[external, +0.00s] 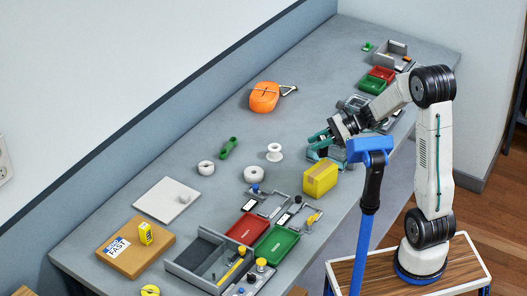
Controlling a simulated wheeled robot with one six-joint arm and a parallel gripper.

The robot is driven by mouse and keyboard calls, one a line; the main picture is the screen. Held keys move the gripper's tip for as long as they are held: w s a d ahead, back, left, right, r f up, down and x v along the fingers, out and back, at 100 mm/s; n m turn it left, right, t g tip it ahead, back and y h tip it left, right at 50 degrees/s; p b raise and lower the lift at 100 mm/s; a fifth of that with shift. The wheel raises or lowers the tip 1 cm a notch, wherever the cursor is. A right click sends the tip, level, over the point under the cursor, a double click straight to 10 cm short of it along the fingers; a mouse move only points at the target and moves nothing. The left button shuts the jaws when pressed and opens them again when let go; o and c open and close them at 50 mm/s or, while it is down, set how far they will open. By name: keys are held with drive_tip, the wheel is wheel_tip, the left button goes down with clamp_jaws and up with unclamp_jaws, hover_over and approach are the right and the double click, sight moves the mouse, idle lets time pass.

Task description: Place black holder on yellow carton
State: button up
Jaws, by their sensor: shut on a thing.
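The yellow carton (320,181) stands upright on the grey table near its front edge, right of the middle. My gripper (319,138) is above the table, just behind the carton and higher in the picture. Its fingers are shut on a small dark thing, which looks like the black holder. That thing is mostly hidden by the fingers and too small to make out clearly. It is apart from the carton as far as I can see.
A blue post with a black grip (373,185) stands in front of my arm. Red (246,228) and green (278,244) trays lie left of the carton. A white roll (274,152) and an orange pouch (264,97) lie behind it. The table's middle is fairly clear.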

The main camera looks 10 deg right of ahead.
sight(319, 154)
drive_tip(key=shift+f, duration=2.75)
drive_tip(key=shift+f, duration=0.15)
drive_tip(key=o, duration=1)
drive_tip(key=shift+o, duration=0.2)
drive_tip(key=shift+d+r, duration=0.3)
drive_tip(key=shift+d, duration=0.05)
drive_tip(key=v, duration=1.1)
drive_tip(key=shift+d, duration=0.2)
